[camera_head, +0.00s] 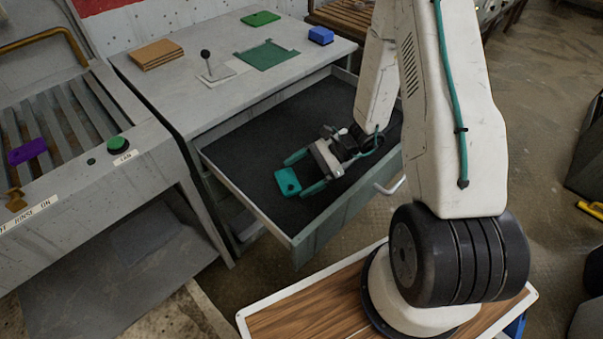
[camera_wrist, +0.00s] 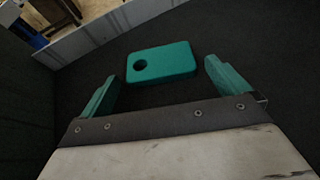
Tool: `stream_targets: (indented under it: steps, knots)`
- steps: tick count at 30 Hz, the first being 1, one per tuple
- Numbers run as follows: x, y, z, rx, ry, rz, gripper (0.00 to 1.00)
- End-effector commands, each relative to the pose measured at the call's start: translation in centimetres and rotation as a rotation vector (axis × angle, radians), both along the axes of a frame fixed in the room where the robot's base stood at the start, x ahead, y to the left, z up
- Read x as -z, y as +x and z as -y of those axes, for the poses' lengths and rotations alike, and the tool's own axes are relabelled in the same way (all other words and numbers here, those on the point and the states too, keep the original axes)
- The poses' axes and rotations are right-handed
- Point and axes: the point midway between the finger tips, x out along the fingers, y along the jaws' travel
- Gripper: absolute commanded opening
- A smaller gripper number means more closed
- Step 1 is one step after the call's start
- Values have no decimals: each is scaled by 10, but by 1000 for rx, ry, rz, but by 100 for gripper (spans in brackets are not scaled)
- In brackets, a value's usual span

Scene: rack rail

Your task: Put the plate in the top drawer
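The top drawer (camera_head: 246,200) is pulled open and has a dark lining. A teal plate (camera_head: 287,182) with a round hole near one end lies inside it; it also shows flat on the dark floor in the wrist view (camera_wrist: 165,62). My gripper (camera_head: 304,171) is down inside the drawer beside the plate. Its two teal fingers are spread wide, with the plate just ahead of their tips in the wrist view (camera_wrist: 161,72). A gap shows between the plate and each finger, and nothing is held.
On the cabinet top (camera_head: 210,110) are a brown stack (camera_head: 156,54), a black-knobbed lever (camera_head: 206,62), a dark green sheet (camera_head: 266,55), a green piece (camera_head: 260,18) and a blue block (camera_head: 320,35). A slatted conveyor (camera_head: 60,125) with a purple piece (camera_head: 27,151) stands left.

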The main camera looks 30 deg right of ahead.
Motion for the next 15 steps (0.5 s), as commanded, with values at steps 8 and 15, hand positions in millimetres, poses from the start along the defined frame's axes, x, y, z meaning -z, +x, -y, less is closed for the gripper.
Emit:
stream_targets:
  steps: [8,15]
  knots:
    - [-5,0,4,2,0,1,100]
    - [-22,-2,47,5,-1,4,100]
